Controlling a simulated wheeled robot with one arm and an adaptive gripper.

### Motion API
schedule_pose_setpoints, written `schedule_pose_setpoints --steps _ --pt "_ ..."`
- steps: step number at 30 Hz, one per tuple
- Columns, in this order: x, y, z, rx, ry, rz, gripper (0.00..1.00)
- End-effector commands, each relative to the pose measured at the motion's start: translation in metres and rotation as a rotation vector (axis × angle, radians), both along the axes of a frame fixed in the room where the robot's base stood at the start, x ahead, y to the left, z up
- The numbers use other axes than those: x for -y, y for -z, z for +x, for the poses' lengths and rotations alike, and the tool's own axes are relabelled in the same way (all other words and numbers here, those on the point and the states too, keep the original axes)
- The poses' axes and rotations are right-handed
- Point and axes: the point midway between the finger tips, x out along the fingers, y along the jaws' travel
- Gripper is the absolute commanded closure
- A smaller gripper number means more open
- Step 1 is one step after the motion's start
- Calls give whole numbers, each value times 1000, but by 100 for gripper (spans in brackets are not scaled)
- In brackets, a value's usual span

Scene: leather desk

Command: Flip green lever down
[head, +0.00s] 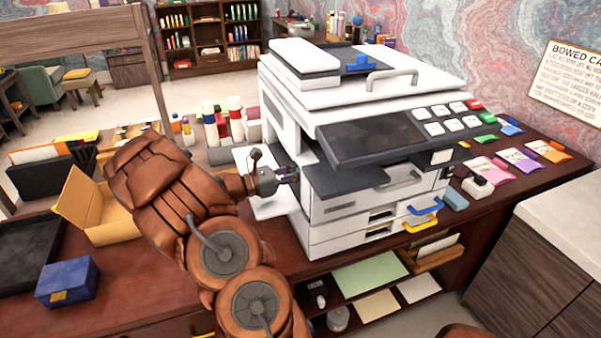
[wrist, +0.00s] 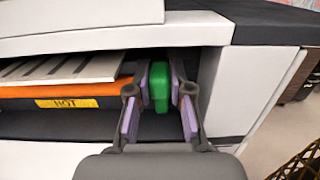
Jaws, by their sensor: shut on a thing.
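The green lever (wrist: 159,86) shows in the wrist view inside a dark opening of the printer, near the opening's right end. My gripper (wrist: 160,88) has its purple-padded fingers on both sides of the lever and is shut on it. The lever's lower part and its mount are hidden. In the head view my gripper (head: 292,173) is at the left side of the white printer (head: 330,215). The lever cannot be made out in that view.
An orange bar (wrist: 60,90) with a yellow "HOT" label (wrist: 68,103) lies left of the lever. The printer's white side wall (wrist: 235,90) is close on the right. An open side panel (head: 268,206), a cardboard box (head: 95,208) and a blue box (head: 68,281) are near my arm.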

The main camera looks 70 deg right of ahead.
Motion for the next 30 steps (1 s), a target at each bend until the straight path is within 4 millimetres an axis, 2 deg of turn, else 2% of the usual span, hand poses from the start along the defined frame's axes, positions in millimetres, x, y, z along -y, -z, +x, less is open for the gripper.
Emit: schedule_pose_setpoints --steps 1,12,13,20,30 --pt "-1 5 1 -21 0 -17 100" --pt "-3 1 3 -56 0 -52 100" --pt "-3 1 3 -56 0 -52 78" --pt "-3 1 3 -56 0 -52 54" --pt "-4 2 5 -56 -1 -50 54"
